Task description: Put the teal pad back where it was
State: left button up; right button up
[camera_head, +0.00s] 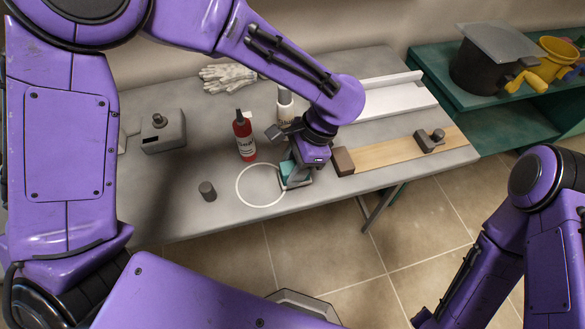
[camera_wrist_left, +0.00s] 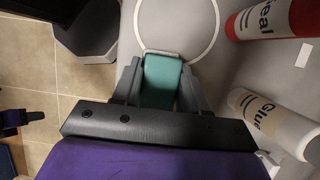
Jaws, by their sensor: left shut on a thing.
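The teal pad (camera_head: 290,171) is in my left gripper (camera_head: 296,178), low over the grey table. In the left wrist view the teal pad (camera_wrist_left: 161,80) sits between the two grey fingers of the left gripper (camera_wrist_left: 160,88), which are shut on it. A white ring outline (camera_head: 239,190) is marked on the table just left of the pad. In the wrist view the pad's far end is at the near edge of the ring (camera_wrist_left: 217,28). I cannot tell whether the pad touches the table. My right arm is at the lower right; its gripper (camera_head: 424,318) barely shows.
A red bottle (camera_head: 244,137) and a white glue bottle (camera_head: 285,103) stand close behind the left gripper. A dark grey cylinder (camera_head: 208,191) stands left of the ring. A brown block (camera_head: 343,161) and wooden board (camera_head: 390,152) lie to the right. Gloves (camera_head: 228,77) lie at the back.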

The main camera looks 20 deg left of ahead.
pick_arm(q)
jog(key=shift+s+f, duration=0.15)
jog(key=shift+f, duration=0.4)
jog(key=shift+w+f, duration=0.25)
jog(key=shift+f, duration=0.05)
jog(key=o, duration=1.1)
jog(key=v, duration=1.2)
jog(key=shift+d+r, duration=0.1)
